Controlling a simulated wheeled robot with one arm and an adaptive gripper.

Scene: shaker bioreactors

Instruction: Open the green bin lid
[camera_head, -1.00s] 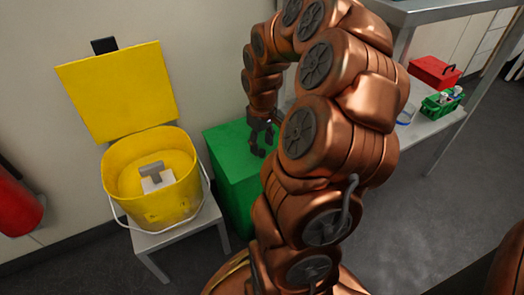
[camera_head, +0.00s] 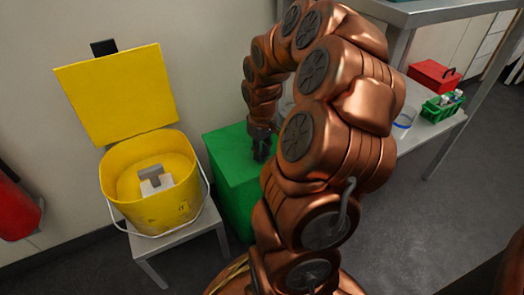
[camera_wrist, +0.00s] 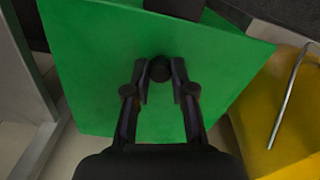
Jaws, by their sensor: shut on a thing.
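The green bin (camera_head: 232,185) stands between the yellow bin and my arm in the head view. Its flat green lid (camera_head: 225,145) looks down on the box, and the lid (camera_wrist: 95,70) fills much of the wrist view. A small dark round knob (camera_wrist: 160,70) sits on the lid. My gripper (camera_wrist: 162,82) has one finger on each side of this knob and is shut on it. In the head view my gripper (camera_head: 262,150) points down at the lid's right part, and the knob is hidden there.
A yellow bin (camera_head: 165,212) with its lid raised stands on a small grey table (camera_head: 180,240) at left. A red object (camera_head: 15,208) is at the far left. At right a bench (camera_head: 425,130) holds a red box (camera_head: 434,74) and a green caddy (camera_head: 441,108). A wall stands behind.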

